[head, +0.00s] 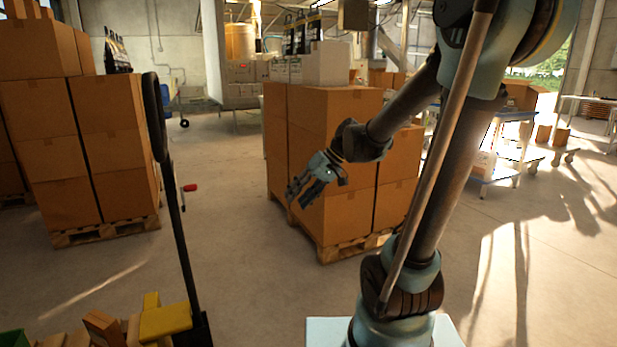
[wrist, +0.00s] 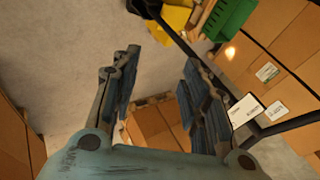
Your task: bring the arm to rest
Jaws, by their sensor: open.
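My arm rises from its base at the lower right of the head view and bends down to the left. My gripper (head: 299,196) hangs in front of the middle stack of cardboard boxes (head: 333,120). In the wrist view my gripper (wrist: 155,85) shows its two fingers spread wide apart. Nothing is held between them. Behind the fingers I see the grey floor (wrist: 75,45) and part of a cardboard box (wrist: 158,132). I cannot tell whether the gripper touches the box stack.
A taller box stack (head: 75,140) stands on a pallet at the left. A dark upright handle (head: 165,150) rises at the left front, beside yellow pieces (head: 165,320). A green crate (wrist: 230,18) shows in the wrist view. A table (head: 510,150) stands at the right.

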